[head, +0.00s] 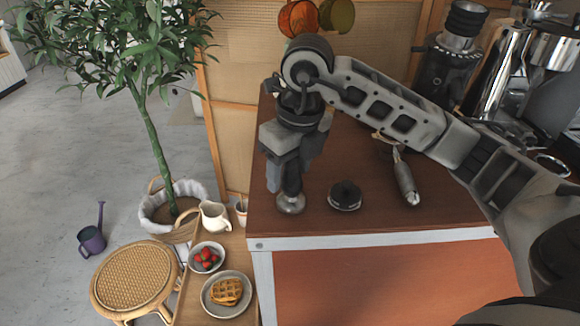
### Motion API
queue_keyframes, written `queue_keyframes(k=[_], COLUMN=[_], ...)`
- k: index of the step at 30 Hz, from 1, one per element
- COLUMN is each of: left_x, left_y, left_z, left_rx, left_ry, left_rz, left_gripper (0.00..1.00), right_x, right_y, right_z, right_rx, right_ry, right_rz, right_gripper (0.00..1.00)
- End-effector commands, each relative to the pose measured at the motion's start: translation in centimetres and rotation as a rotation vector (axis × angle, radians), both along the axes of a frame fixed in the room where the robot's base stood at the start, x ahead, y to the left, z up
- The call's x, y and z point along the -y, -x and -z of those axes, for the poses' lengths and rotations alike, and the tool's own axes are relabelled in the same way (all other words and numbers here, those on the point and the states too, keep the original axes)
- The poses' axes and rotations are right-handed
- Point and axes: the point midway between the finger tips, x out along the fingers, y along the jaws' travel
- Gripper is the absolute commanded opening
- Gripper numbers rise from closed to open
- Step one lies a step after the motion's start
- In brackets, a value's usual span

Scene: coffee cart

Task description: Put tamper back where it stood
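The tamper has a dark handle and a round shiny metal base (291,204). It is upright at the left front corner of the wooden counter. My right gripper (289,178) points down over it, with its fingers around the handle, and looks shut on it. The fingers hide most of the handle. The base is at or just above the counter top; I cannot tell if it touches. My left gripper is not in view.
A round black puck-like piece (345,195) lies right of the tamper. A portafilter (406,180) lies farther right, below my arm. A grinder (447,62) and espresso machine (549,60) stand behind. The counter's (300,223) left edge is close to the tamper.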

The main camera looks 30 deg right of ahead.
Motion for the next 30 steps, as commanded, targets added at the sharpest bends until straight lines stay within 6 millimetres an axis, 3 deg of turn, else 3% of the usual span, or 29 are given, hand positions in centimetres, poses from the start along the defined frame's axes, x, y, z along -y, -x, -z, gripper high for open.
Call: queue_keyframes(k=[8,11,21,30], left_x=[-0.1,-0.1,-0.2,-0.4], left_y=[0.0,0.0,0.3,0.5], left_z=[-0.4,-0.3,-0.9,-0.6], left_rx=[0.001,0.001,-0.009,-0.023], left_ry=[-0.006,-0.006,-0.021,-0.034], left_rz=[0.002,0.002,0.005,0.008], left_gripper=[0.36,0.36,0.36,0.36], right_x=[0.0,0.1,0.4,0.5], right_y=[0.0,0.1,1.3,1.8], right_z=[-0.7,-2.1,-9.6,-12.2], right_rx=[0.001,0.005,0.006,0.0], right_ry=[0.0,-0.001,0.002,0.001], right_rz=[0.0,0.0,0.002,0.001], right_gripper=[0.56,0.56,0.56,0.56])
